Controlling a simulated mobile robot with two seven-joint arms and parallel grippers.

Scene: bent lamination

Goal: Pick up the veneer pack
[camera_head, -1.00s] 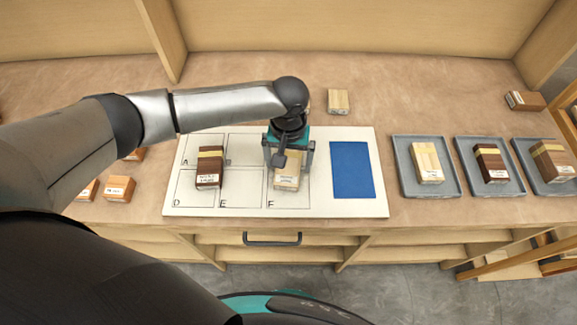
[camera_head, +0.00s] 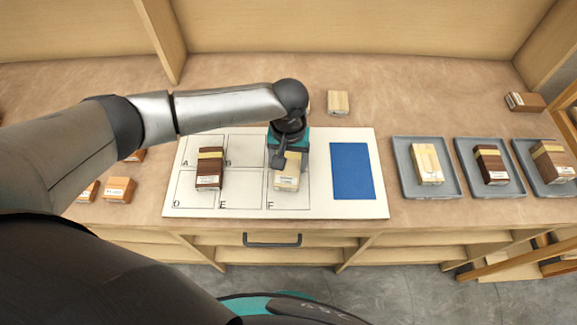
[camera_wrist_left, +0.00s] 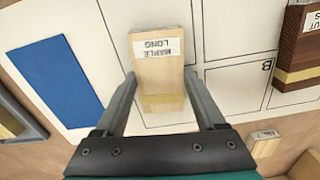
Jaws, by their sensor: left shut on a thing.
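A pale veneer pack (camera_head: 287,174) with a white label sits at cell F of the white lettered board (camera_head: 352,209). In the left wrist view the pack (camera_wrist_left: 158,78) has a label reading "MAPLE LONG". My left gripper (camera_head: 287,160) is over it from above, shut on its two sides. In the left wrist view the fingers of the left gripper (camera_wrist_left: 160,80) run along both sides of the pack. I cannot tell a gap between the pack and the board. My right gripper is not in view.
A dark pack with a light band (camera_head: 209,168) stands at the board's left. A blue rectangle (camera_head: 352,170) is on its right. Grey trays (camera_head: 400,180) with packs stand further right. A small pale block (camera_head: 338,102) lies behind the board. Orange-brown blocks (camera_head: 119,189) lie at left.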

